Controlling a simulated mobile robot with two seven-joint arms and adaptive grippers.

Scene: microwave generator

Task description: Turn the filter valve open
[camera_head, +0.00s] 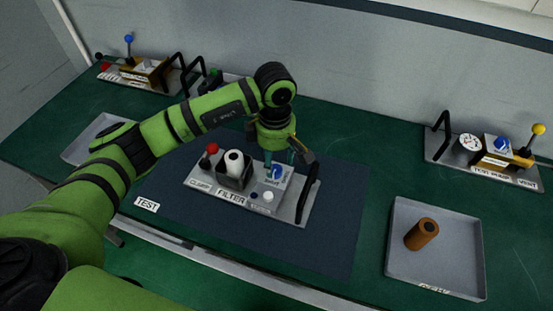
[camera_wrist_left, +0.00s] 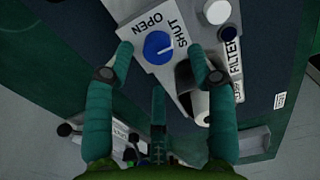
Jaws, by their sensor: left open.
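The filter unit (camera_head: 215,192) is a grey plate on the dark mat, marked FILTER and CLAMP. Its valve is a round blue knob (camera_head: 277,173) near the right end. In the left wrist view the knob (camera_wrist_left: 158,47) sits between the words OPEN and SHUT, and its white mark points roughly toward SHUT. My left gripper (camera_head: 280,158) is above the knob, pointing down. In the left wrist view its open fingers (camera_wrist_left: 162,50) appear on either side of the knob, with no clear contact. My right gripper is not in view.
A white cylinder (camera_head: 234,162) in a dark holder and a red-topped lever (camera_head: 212,149) stand left of the knob. A black handle (camera_head: 308,194) rises at the right. A tray (camera_head: 400,262) holds a brown cylinder (camera_head: 421,234). Another unit (camera_head: 520,176) stands back right.

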